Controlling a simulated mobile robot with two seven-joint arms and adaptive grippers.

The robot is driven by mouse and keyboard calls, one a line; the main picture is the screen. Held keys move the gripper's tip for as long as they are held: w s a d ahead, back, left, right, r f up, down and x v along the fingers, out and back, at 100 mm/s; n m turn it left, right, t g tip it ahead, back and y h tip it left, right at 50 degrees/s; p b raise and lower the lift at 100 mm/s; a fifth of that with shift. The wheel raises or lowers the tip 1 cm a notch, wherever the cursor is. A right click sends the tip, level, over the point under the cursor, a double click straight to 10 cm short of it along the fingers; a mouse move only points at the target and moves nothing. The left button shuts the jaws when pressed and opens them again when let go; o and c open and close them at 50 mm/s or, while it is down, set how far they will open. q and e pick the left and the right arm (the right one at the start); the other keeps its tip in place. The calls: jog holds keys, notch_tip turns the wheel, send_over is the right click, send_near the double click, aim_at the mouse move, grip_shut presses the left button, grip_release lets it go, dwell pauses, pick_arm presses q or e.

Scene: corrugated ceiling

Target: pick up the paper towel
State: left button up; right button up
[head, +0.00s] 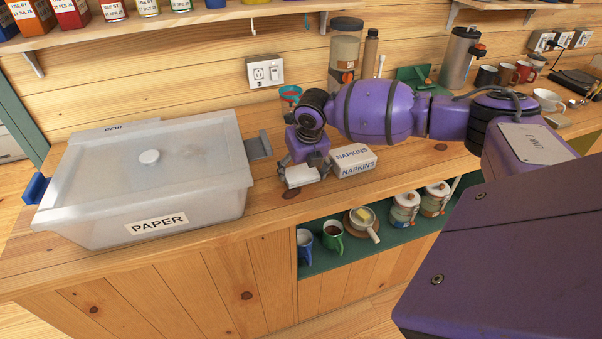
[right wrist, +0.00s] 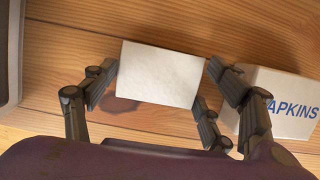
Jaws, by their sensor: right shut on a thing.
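The paper towel (head: 299,177) is a white folded rectangle at the counter, between the paper bin and the napkin box in the head view. It shows as a plain white rectangle in the right wrist view (right wrist: 158,74). My right gripper (head: 306,174) reaches down over it from the right. In the right wrist view its fingers stand on both sides of the towel, and the gripper is shut on it. I cannot tell whether the towel is clear of the wood. My left gripper is not in view.
A lidded translucent bin labelled PAPER (head: 215,200) stands to the left. The NAPKINS box (head: 353,162) is close beside the right gripper, and also shows in the right wrist view (right wrist: 285,110). Mugs and pots fill the shelf (head: 315,275) below. A dispenser (head: 345,52) stands behind my arm.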

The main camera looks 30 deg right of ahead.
jog(key=shift+r, duration=0.6)
jog(key=s+a+r, duration=0.2)
jog(key=s+r, duration=0.4)
jog(key=s+a+r, duration=0.3)
jog(key=s+r, duration=0.2)
jog(key=s, duration=0.2)
jog(key=shift+a+r+p, duration=0.3)
jog(key=shift+r+p, duration=0.1)
jog(key=shift+p, duration=0.05)
jog(key=shift+w, duration=0.1)
